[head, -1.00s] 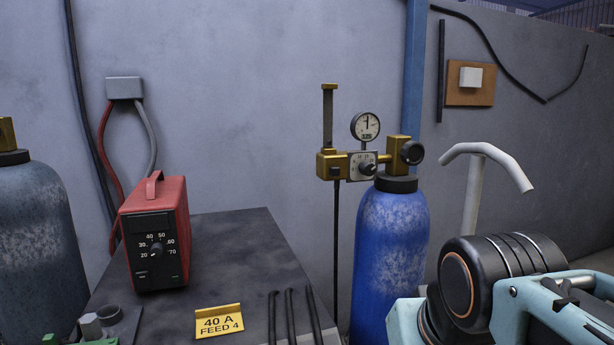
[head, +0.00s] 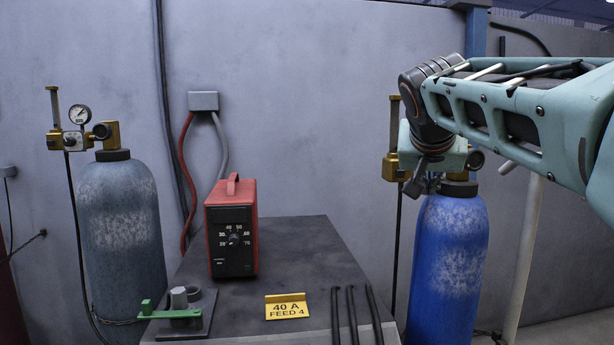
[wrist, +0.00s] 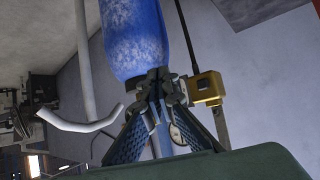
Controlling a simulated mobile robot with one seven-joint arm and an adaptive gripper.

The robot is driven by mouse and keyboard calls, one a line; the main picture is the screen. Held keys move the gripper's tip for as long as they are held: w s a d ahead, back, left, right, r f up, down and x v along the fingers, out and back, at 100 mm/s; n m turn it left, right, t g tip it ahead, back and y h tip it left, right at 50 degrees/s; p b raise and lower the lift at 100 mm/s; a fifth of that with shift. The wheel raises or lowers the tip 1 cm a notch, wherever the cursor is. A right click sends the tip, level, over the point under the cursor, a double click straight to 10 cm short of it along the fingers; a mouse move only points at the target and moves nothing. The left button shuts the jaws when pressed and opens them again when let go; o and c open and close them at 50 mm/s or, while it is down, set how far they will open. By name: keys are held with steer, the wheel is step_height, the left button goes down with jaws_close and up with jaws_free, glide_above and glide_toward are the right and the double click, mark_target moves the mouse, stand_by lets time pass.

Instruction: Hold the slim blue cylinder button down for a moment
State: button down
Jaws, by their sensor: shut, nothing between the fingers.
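The bright blue cylinder (head: 448,265) stands upright at the right of the head view; in the wrist view it (wrist: 135,40) fills the top middle. Its brass regulator (head: 392,168) is mostly hidden behind my arm, with a black round knob (head: 475,159) showing at the right. My gripper (head: 414,188) is shut and empty, in front of the regulator near the cylinder's top. In the wrist view my gripper's fingertips (wrist: 160,76) meet in front of the cylinder's shoulder, beside the brass block (wrist: 208,88). I cannot tell whether they touch.
A dark table (head: 300,240) holds a red power unit (head: 231,228), a yellow sign (head: 287,307), several black rods and a green lever (head: 170,313). A greyish-blue cylinder (head: 122,225) with its own regulator stands left. A white bent pipe (wrist: 85,122) is near my gripper.

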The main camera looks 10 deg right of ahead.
mark_target(400, 174)
steer(key=shift+w+r, duration=0.1)
steer(key=shift+w, duration=0.05)
steer(key=w+p, duration=0.6)
steer(key=w, duration=0.2)
steer(key=shift+w, duration=0.3)
steer(key=shift+w+a, duration=0.1)
stand_by(1.4)
steer(key=shift+w, duration=0.35)
